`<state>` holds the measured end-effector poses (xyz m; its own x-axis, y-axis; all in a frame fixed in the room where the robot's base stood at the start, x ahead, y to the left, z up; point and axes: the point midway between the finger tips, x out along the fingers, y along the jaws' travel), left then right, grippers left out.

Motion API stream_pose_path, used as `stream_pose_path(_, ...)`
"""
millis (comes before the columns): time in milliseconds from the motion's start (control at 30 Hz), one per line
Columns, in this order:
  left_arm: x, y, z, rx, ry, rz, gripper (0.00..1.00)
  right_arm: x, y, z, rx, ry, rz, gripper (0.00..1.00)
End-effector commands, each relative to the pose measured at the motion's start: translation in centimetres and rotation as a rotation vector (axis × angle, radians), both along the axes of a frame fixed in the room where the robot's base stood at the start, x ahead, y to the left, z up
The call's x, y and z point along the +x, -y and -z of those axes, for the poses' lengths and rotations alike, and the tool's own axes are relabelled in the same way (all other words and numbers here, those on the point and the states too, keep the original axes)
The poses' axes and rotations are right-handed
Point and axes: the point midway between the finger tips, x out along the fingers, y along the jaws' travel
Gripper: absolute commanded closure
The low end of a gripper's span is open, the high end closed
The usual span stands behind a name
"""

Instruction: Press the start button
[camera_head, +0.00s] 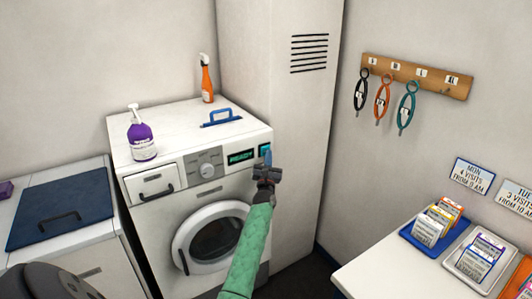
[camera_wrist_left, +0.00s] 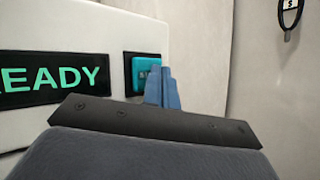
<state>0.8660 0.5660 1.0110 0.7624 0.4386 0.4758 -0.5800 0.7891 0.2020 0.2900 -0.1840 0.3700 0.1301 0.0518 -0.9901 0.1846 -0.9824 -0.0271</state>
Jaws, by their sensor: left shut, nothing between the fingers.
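The washing machine (camera_head: 158,200) stands against the wall, its display (camera_head: 241,157) lit with READY in green. The teal start button (camera_head: 262,150) is at the right end of its front panel. In the left wrist view the button (camera_wrist_left: 147,70) sits in a dark square surround, its label partly hidden by my fingers. My left gripper (camera_head: 267,158) is shut and empty, its blue fingertips (camera_wrist_left: 162,84) over the button's lower right part. I cannot tell whether they touch it. My right gripper is not in view.
A purple pump bottle (camera_head: 141,138), an orange spray bottle (camera_head: 207,82) and a blue-handled item (camera_head: 221,119) are on the machine top. A tall vented cabinet (camera_head: 295,130) stands close on the right. A table (camera_head: 385,272) with card trays is at lower right.

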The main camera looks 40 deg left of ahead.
Motion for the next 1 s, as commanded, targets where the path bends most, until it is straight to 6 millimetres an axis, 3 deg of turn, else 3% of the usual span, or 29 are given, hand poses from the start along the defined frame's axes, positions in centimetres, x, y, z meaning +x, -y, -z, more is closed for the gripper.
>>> stream_pose_path(1000,0.32,-0.80,-0.01,0.000,0.000,0.000,1.00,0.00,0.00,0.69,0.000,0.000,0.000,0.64)
